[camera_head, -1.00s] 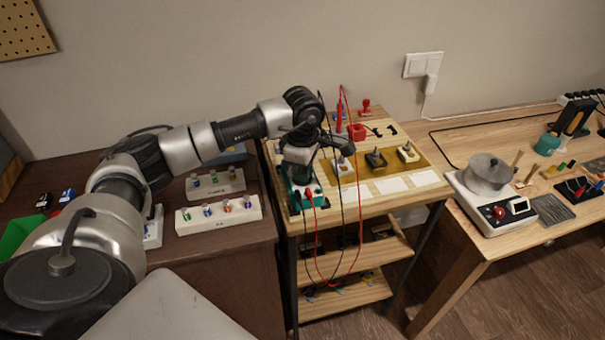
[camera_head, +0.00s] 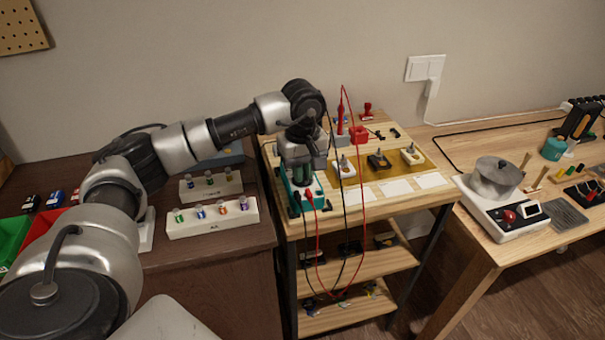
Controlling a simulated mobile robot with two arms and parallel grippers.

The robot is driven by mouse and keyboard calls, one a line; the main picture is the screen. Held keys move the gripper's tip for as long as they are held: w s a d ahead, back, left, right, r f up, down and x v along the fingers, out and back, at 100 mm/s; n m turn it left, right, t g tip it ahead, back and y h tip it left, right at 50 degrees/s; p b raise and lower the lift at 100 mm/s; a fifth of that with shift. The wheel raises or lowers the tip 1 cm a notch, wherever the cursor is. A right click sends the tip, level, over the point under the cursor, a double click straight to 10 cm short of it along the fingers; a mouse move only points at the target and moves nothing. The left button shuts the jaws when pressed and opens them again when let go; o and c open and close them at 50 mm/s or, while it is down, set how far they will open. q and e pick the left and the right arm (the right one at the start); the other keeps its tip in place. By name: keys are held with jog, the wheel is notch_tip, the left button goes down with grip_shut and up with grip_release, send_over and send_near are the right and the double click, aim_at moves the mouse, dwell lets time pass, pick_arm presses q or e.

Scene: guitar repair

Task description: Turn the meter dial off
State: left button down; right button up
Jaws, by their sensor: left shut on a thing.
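The meter (camera_head: 318,191) is a teal-cased box lying on the left part of the small wooden stand. Red and black leads run from its front end. My left gripper (camera_head: 302,182) points down over the meter and is shut at its face. The dial itself is hidden under the gripper, so its setting cannot be read. My right gripper is not in view.
The wooden stand (camera_head: 400,203) also holds several pedals on a yellow mat (camera_head: 378,168) and a red probe (camera_head: 340,119). Leads hang past its front edge.

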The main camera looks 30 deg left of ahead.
pick_arm(q)
jog(key=shift+m, duration=0.6)
jog(key=c, duration=1.1)
grip_release()
jog(key=shift+c, duration=0.2)
jog(key=shift+r, duration=0.1)
notch_tip(320, 180, up, 11)
jog(key=shift+b, duration=0.35)
jog(key=shift+s+f, duration=0.1)
jog(key=shift+f, duration=0.15)
